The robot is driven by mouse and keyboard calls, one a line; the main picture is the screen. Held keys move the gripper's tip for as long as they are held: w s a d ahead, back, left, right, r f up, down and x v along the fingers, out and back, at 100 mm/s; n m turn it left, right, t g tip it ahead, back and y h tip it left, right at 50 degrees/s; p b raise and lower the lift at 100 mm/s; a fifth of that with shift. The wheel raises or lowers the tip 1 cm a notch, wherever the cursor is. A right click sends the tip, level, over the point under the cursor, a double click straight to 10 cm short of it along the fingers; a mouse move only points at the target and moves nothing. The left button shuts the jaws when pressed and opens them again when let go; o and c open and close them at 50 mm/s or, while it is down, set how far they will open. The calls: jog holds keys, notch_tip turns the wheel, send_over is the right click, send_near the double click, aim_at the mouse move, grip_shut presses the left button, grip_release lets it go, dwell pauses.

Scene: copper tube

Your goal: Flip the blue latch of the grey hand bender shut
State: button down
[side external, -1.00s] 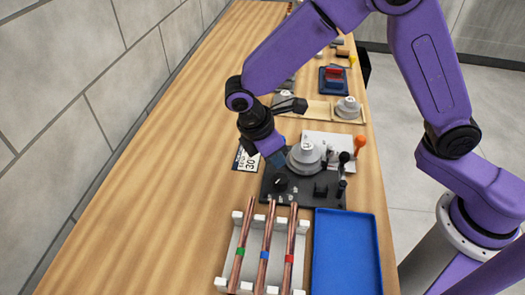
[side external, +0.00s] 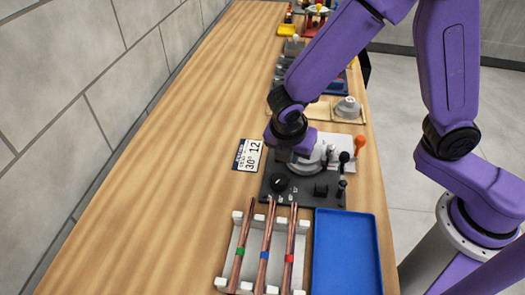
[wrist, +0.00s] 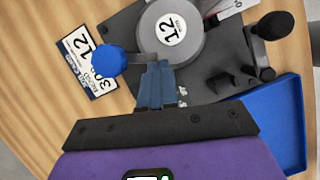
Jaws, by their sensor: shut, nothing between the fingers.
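The grey hand bender has a round grey die marked 12 (wrist: 172,32) on a dark base plate (side external: 290,198). Its blue latch shows in the wrist view as a round blue knob (wrist: 108,62) on a short grey arm, pointing left from the die's lower edge. In the side view the latch is hidden behind my gripper (side external: 284,156). In the wrist view my gripper's blue fingers (wrist: 157,70) are together and empty. Their tips are at the die's lower edge, just right of the knob and over or against the latch arm; contact is unclear.
A card marked 30 and 12 (side external: 247,155) lies left of the bender. A white rack (side external: 230,262) with several copper tubes and a blue tray (side external: 345,255) are in front. A black-knobbed handle (wrist: 274,26) stands at the right. The table's left side is clear.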

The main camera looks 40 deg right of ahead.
jog(key=shift+d+n, duration=0.15)
jog(key=shift+n, duration=0.15)
jog(key=shift+w, duration=0.1)
dwell(0.5)
jog(key=shift+w+a, duration=0.2)
jog(key=shift+w, duration=0.55)
jog(key=shift+s+a, duration=0.1)
jog(key=shift+s+a, duration=0.15)
jog(key=shift+a, duration=0.15)
jog(key=s+a, duration=0.1)
jog(key=s+a+r, duration=0.1)
jog(key=a, duration=0.1)
jog(key=shift+a, duration=0.1)
jog(key=v, duration=0.8)
jog(key=shift+r, duration=0.45)
jog(key=shift+s, duration=0.15)
